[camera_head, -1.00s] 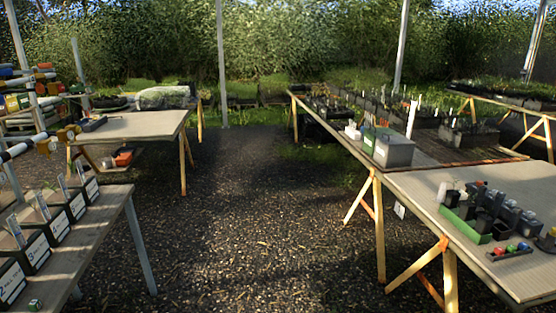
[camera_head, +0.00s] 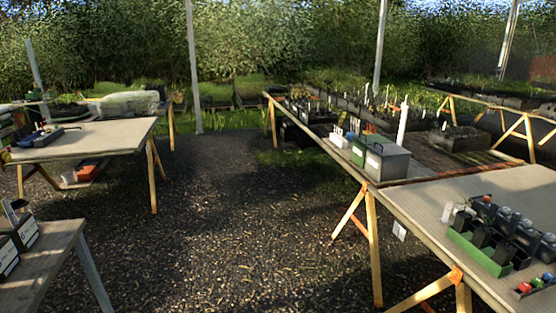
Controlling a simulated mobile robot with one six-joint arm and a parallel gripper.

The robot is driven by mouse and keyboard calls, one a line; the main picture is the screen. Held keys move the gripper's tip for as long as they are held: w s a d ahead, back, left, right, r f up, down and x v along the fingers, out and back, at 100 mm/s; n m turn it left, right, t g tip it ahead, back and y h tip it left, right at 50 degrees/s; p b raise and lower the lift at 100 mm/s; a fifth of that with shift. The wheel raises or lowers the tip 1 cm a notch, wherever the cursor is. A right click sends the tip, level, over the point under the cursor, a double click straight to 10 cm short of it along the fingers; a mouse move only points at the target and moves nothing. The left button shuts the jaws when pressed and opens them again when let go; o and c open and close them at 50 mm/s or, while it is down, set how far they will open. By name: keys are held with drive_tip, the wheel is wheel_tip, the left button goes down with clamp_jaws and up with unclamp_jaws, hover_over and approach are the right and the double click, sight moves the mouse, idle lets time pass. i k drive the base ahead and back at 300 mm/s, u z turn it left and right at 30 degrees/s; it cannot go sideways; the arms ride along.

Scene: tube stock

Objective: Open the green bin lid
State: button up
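A green bin (camera_head: 359,152) stands on the right-hand wooden table, close against the left side of a grey bin (camera_head: 388,164). A dark handle-like bar shows at the top between them. The green bin looks covered at the top, but it is too small to tell how its lid sits. The grey bin hides part of the green bin's right side. My gripper is not in view.
Another table (camera_head: 100,137) stands at the left, and a table corner (camera_head: 45,245) at lower left. Gravel floor (camera_head: 230,220) between them is clear.

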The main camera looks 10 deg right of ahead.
sight(371, 139)
drive_tip(key=z, duration=0.05)
drive_tip(key=i, duration=2.4)
drive_tip(key=u, duration=0.5)
drive_tip(key=i, duration=1.15)
drive_tip(key=u, duration=0.3)
